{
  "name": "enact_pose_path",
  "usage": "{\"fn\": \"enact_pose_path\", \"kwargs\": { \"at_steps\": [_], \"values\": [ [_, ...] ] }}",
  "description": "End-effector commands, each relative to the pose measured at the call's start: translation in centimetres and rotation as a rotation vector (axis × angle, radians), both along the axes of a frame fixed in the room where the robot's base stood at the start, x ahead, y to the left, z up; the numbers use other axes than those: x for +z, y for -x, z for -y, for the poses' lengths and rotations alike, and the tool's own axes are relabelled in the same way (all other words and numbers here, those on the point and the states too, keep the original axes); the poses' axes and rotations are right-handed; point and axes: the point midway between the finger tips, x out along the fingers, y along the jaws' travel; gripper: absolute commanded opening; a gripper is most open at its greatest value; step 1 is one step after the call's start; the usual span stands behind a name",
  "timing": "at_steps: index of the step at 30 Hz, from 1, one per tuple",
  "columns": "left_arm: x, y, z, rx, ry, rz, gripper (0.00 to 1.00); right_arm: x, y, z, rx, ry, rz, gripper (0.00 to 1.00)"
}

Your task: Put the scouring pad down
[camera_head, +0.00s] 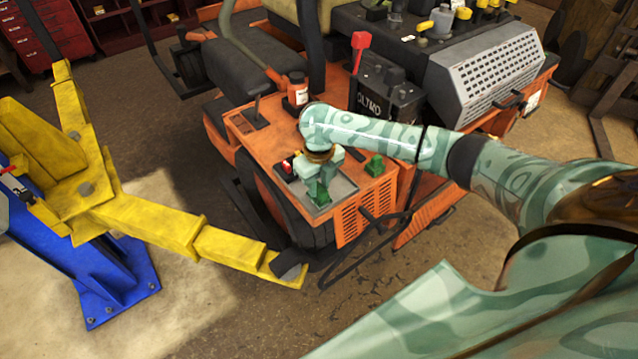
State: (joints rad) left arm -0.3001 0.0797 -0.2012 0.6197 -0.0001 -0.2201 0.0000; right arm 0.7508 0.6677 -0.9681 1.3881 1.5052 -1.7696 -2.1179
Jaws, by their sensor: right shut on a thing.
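My right gripper (320,183) reaches down over a grey tray (345,190) on the orange mower's front deck. It is shut on a small green piece, which I take to be the scouring pad (319,193), low at the tray. The fingers hide part of it, and I cannot tell whether it touches the tray. My left gripper does not show.
A red and white item (287,168) lies at the tray's left, and a dark green item (375,166) stands to its right. A black box (385,98) and a red-topped lever (360,42) are behind. A yellow lift arm (150,222) extends at left.

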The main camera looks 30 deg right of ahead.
Motion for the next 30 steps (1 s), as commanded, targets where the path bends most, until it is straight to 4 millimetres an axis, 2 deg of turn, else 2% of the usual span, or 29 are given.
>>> {"fn": "enact_pose_path", "kwargs": {
  "at_steps": [5,6,8,16,20,30],
  "values": [
    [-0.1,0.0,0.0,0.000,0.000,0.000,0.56,-0.3,0.0,0.0,-0.001,0.000,-0.001,0.06],
    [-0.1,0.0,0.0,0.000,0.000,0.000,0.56,-0.3,0.0,0.0,-0.001,0.000,0.000,0.30],
    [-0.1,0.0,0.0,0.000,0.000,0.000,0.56,-0.3,0.0,0.0,-0.001,0.000,0.000,0.46],
    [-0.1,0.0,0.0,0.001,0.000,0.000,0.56,-0.2,0.0,0.0,-0.001,0.000,0.000,0.46],
    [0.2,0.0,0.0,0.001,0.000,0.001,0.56,0.9,-0.1,0.0,0.000,-0.001,0.003,0.46],
    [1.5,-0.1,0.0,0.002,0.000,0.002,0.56,8.6,0.0,0.0,0.000,-0.001,0.004,0.46]
  ]
}}
